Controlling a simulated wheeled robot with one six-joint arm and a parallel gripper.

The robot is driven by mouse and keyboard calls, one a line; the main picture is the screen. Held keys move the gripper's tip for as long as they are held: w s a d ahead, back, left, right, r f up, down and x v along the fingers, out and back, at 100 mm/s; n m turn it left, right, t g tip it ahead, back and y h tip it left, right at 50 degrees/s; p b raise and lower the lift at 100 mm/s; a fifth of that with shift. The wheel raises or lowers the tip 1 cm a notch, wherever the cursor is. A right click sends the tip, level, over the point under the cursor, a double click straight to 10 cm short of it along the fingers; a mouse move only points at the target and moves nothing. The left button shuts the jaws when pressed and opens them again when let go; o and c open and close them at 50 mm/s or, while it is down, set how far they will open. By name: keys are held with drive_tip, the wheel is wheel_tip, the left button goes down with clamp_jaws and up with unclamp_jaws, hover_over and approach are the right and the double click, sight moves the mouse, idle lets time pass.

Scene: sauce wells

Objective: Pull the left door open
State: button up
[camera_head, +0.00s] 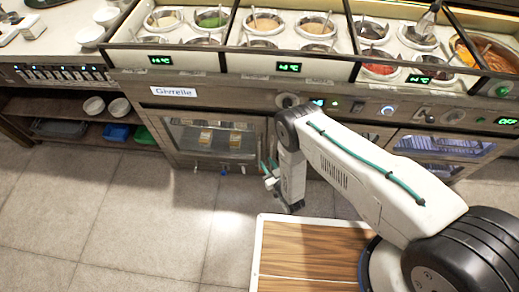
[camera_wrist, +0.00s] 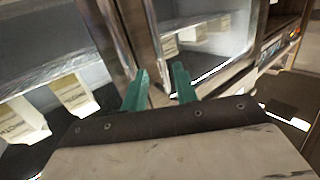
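The left door (camera_head: 183,152) is a wood-framed glass door low in the counter front, and cartons show behind its glass. It looks shut or nearly so in the head view. My gripper (camera_head: 270,176) is low in front of the door's right edge, partly hidden by my arm. In the wrist view the two teal fingers of my gripper (camera_wrist: 160,70) stand apart, pointing at a wood and metal upright (camera_wrist: 112,38) between two areas with cartons. I see no handle clearly held between the fingers, and cannot tell whether they touch the upright.
Another glass door (camera_head: 440,146) is to the right, behind my arm. Sauce wells (camera_head: 262,22) line the counter above. An open shelf (camera_head: 60,108) with bowls and blue and green bins is at the left. A wood-topped surface (camera_head: 305,250) is in front. The tiled floor (camera_head: 130,215) at left is clear.

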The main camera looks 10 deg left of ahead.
sight(259, 149)
drive_tip(key=shift+t, duration=0.5)
drive_tip(key=x, duration=0.2)
drive_tip(key=r+x, duration=0.1)
drive_tip(key=x, duration=0.2)
drive_tip(key=r+x, duration=0.1)
drive_tip(key=x, duration=0.1)
drive_tip(key=shift+w+a, duration=0.25)
drive_tip(key=shift+w, duration=0.05)
clamp_jaws()
